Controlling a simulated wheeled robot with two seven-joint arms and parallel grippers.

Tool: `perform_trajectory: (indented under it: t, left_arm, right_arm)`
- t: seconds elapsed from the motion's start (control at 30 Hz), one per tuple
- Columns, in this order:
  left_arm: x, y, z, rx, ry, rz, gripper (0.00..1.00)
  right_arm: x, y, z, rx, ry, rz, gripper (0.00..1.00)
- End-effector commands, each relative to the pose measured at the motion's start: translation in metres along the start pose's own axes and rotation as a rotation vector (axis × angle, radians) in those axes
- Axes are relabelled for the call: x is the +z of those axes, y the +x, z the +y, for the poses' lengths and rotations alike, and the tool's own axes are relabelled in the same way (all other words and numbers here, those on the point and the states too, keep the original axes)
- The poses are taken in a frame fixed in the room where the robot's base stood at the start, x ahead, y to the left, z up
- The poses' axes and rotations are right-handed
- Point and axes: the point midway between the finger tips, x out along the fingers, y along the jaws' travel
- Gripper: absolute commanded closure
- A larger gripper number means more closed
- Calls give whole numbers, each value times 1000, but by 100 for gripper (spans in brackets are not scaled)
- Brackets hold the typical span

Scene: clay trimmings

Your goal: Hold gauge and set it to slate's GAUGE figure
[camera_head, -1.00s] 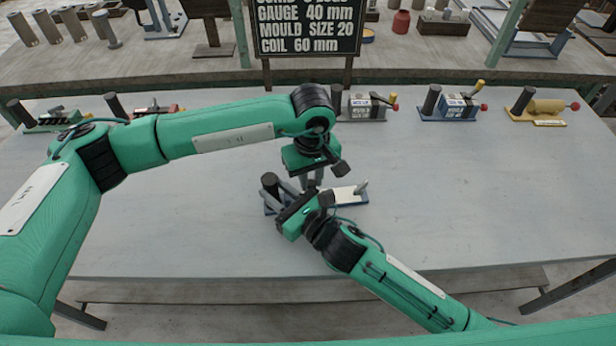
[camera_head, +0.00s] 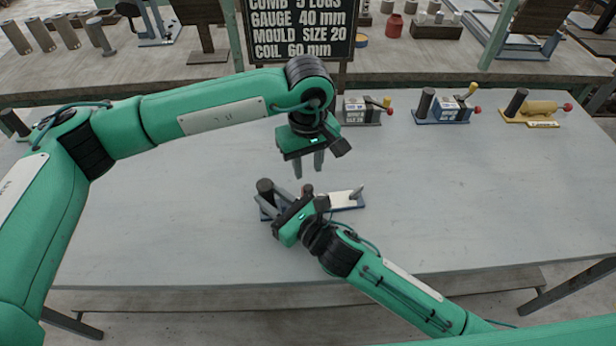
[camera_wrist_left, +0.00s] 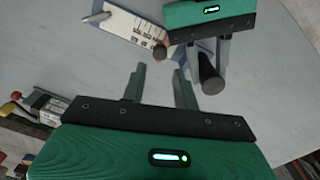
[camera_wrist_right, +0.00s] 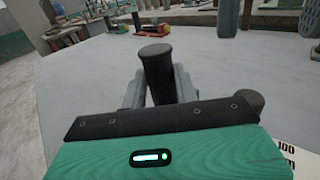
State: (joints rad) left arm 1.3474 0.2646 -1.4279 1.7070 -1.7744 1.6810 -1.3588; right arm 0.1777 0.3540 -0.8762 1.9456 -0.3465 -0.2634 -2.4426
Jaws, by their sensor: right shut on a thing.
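The gauge (camera_head: 346,201) lies on the grey table, a blue-edged base with a white scale plate and an upright pin at its right end. Its dark post (camera_head: 265,188) stands at the left end. My right gripper (camera_wrist_right: 158,90) is shut on this dark post (camera_wrist_right: 156,68). In the left wrist view the gauge's scale plate (camera_wrist_left: 128,27) shows marks too small to read, with a dark round knob (camera_wrist_left: 160,52) beside it. My left gripper (camera_head: 309,170) is open and empty above the gauge, apart from it. The slate (camera_head: 300,32) reads GAUGE 40 mm.
Several other tools stand along the table's back edge: a grey-block one (camera_head: 363,108), a blue one (camera_head: 446,106) and a yellow one (camera_head: 536,107). A shelf behind holds cylinders and a red jar (camera_head: 395,26). The table right of the gauge is clear.

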Motion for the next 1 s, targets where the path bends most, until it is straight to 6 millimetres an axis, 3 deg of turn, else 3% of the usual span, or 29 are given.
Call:
perform_trajectory:
  t: [0.1, 0.3, 0.77, 0.8, 0.9, 1.0]
  left_arm:
    - [0, -25, 1, 2, 1, 1, 70]
    - [0, -51, 0, 2, -1, 1, 70]
    - [0, -56, 0, 0, 0, -1, 70]
    - [0, -56, 0, 0, 0, -1, 70]
    - [0, -56, 0, 0, 0, -1, 70]
    - [0, -56, 0, 0, 0, -1, 70]
  right_arm:
    - [0, 0, 0, 0, 0, 0, 100]
    - [0, 0, 0, 0, 0, 0, 100]
    - [0, 0, 0, 0, 0, 0, 100]
    - [0, 0, 0, 0, 0, 0, 64]
    - [0, 0, 0, 0, 0, 0, 45]
    - [0, 0, 0, 0, 0, 0, 45]
